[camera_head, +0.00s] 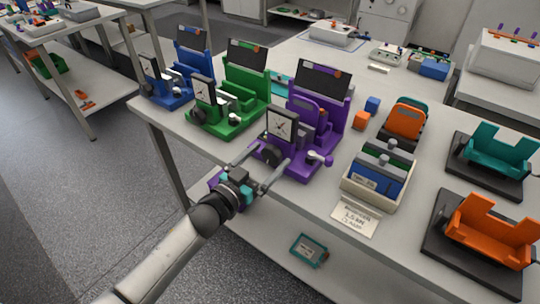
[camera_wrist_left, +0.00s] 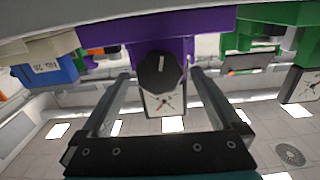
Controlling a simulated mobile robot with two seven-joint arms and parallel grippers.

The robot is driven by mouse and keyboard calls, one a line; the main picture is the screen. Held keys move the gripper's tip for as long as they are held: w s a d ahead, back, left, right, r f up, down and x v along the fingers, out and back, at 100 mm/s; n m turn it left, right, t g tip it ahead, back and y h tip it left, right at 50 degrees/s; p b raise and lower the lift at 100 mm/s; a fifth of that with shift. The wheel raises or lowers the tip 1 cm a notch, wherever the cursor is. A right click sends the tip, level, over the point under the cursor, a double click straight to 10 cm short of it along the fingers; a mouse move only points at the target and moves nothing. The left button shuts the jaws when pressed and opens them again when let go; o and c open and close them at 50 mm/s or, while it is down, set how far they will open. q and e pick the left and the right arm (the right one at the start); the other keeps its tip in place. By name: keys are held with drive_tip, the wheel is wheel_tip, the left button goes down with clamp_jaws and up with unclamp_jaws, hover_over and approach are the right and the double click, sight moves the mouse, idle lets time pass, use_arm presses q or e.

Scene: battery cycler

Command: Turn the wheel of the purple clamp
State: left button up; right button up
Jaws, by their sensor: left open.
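The purple clamp (camera_head: 328,128) stands near the front edge of the table with a square white dial (camera_head: 283,124) on its front. Its wheel, a black knob (camera_wrist_left: 160,72) with a white mark, sits on the clamp's purple body (camera_wrist_left: 190,28) in the left wrist view, which is upside down. My left gripper (camera_head: 273,154) reaches in from the front of the table. Its two fingers are open, one on each side of the knob, with a visible gap to it on both sides in the left wrist view. How far the fingertips reach along the knob is unclear. My right gripper is not seen.
A green clamp (camera_head: 240,88) and a blue clamp (camera_head: 187,70) stand to the left. A cream bin (camera_head: 352,190) with blue and green items is right of the purple clamp. Orange (camera_head: 490,232) and teal (camera_head: 500,150) holders sit further right. Small cubes (camera_head: 362,120) lie behind.

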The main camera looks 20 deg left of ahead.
use_arm(q)
drive_tip(key=shift+x, duration=0.75)
drive_tip(key=c, duration=1.4)
